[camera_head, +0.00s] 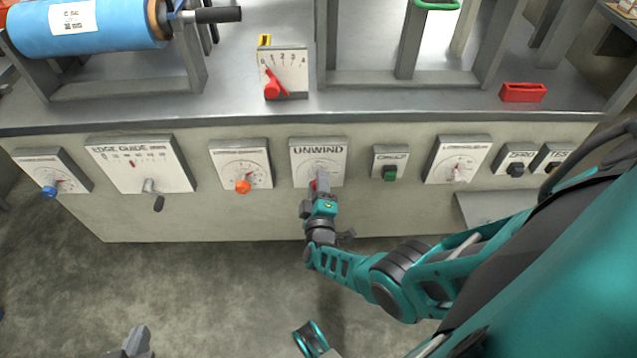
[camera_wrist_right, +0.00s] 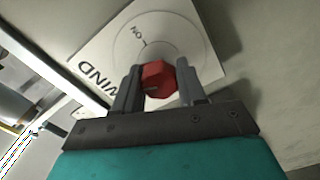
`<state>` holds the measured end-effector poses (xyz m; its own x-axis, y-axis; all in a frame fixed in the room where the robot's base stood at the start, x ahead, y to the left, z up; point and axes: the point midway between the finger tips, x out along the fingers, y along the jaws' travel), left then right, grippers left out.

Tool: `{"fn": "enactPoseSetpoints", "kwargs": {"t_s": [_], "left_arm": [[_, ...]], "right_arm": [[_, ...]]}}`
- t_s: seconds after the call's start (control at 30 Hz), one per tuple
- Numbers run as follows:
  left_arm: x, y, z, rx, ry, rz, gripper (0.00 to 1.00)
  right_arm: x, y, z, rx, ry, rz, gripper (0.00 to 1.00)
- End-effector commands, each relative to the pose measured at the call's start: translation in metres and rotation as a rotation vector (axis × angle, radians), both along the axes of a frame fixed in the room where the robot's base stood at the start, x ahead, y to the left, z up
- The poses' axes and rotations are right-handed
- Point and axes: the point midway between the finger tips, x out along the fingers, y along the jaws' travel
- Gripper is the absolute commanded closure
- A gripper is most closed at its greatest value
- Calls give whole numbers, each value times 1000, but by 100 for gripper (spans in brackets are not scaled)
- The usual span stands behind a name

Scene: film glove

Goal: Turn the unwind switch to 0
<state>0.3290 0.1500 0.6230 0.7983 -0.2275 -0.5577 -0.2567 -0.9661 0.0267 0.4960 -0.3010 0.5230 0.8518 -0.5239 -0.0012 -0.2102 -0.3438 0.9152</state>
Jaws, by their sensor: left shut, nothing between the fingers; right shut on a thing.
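The UNWIND panel (camera_head: 318,151) is a white plate on the front of the grey machine, in the middle of the head view. Its red switch knob (camera_wrist_right: 157,80) sits between the fingers of my right gripper (camera_wrist_right: 157,88) in the right wrist view. The gripper is shut on the knob. The wrist view shows the dial plate (camera_wrist_right: 190,38) with a mark at "ON"; the 0 mark is not visible. In the head view my right gripper (camera_head: 318,191) covers most of the knob. My left gripper (camera_head: 137,343) is low at the left, shut and empty, away from the panel.
Beside the UNWIND panel are an orange knob (camera_head: 243,186) on the left and a green switch (camera_head: 390,173) on the right. The edge guide crank (camera_head: 152,194) sticks out further left. A blue roll (camera_head: 85,27) lies above. The floor in front is clear.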

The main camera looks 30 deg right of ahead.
Motion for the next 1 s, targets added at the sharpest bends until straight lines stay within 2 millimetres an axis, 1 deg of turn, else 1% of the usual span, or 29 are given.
{"fn": "enactPoseSetpoints", "kwargs": {"t_s": [0.2, 0.5, 0.7, 1.0], "left_arm": [[0, 0, 1, 0, 1, 0, 100], [0, -1, 2, -4, 1, 3, 100], [1, -2, 2, -8, 0, 6, 100], [1, -2, 3, -9, -1, 5, 100]], "right_arm": [[2, 3, 1, -155, 93, 3, 90], [3, 3, 0, -304, 182, 4, 90], [3, 3, 0, -351, 212, 6, 90], [3, 4, 0, -368, 221, 7, 90]]}}
